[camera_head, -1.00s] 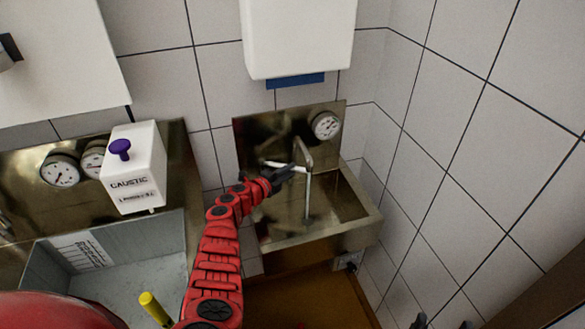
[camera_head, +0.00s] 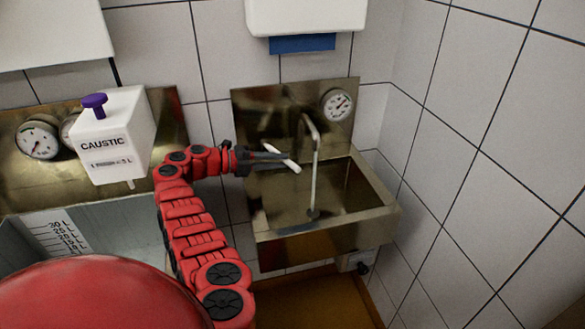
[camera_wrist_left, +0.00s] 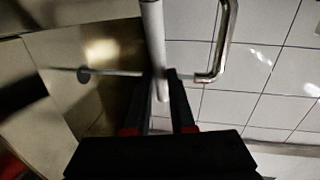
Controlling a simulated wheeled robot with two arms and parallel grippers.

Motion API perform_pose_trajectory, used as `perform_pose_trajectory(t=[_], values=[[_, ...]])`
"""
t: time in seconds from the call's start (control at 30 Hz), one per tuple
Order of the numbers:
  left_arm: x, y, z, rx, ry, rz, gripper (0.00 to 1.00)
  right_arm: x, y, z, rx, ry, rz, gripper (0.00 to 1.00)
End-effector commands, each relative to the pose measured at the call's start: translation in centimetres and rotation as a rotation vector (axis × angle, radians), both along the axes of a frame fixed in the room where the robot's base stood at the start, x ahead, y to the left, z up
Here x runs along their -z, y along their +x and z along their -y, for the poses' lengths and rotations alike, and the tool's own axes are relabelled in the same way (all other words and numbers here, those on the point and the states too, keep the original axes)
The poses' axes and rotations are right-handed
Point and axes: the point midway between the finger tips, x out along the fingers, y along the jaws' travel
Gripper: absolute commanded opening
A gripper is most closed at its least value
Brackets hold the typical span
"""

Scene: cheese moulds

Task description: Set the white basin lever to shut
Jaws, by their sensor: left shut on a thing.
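The white basin lever (camera_head: 291,165) is a slim bar beside the tap spout (camera_head: 314,130) over the steel basin (camera_head: 375,188). In the head view it slants down to the right. My left gripper (camera_head: 285,163) reaches in from the left and is shut on the lever. In the left wrist view the lever (camera_wrist_left: 153,35) passes between the two fingers (camera_wrist_left: 160,88), with the bent spout (camera_wrist_left: 222,45) to the right. A thin pale stream (camera_head: 314,180) runs from the spout down to the dark drain (camera_wrist_left: 84,75). My right gripper is out of view.
A round gauge (camera_head: 337,105) sits on the basin's backplate, under a white dispenser (camera_head: 305,15) with blue paper. A white caustic box (camera_head: 112,135) with a purple knob stands at left above a grey tub. A tiled wall (camera_head: 470,130) closes the right side.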

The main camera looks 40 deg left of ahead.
Motion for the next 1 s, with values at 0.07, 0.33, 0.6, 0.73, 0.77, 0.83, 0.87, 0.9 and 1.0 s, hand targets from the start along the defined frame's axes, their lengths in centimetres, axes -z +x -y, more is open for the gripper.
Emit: perform_pose_trajectory(t=[0.07,0.33,0.6,0.73,0.77,0.83,0.87,0.9,1.0], values=[[0.22,-0.22,-0.17,0.004,0.0,-0.002,0.0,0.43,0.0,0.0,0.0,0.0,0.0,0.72],[0.1,-0.36,-0.24,0.007,0.0,-0.003,0.0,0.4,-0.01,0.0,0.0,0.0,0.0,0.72],[0.08,-0.35,-0.26,0.006,-0.001,-0.003,0.45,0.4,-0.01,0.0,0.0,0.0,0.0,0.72],[0.06,-0.35,-0.29,0.005,0.0,-0.002,0.52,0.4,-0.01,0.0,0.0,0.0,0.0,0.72],[0.06,-0.35,-0.29,0.005,0.0,-0.002,0.52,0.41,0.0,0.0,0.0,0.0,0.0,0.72],[0.06,-0.35,-0.31,0.005,0.0,-0.001,0.52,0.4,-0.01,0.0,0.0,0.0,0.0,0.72],[0.05,-0.35,-0.32,0.005,0.0,-0.001,0.52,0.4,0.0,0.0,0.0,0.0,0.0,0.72],[0.01,-0.35,-0.32,0.005,0.0,-0.001,0.52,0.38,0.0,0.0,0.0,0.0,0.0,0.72],[-0.55,-0.35,-0.32,0.005,0.0,-0.001,0.52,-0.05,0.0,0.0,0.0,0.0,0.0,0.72]])
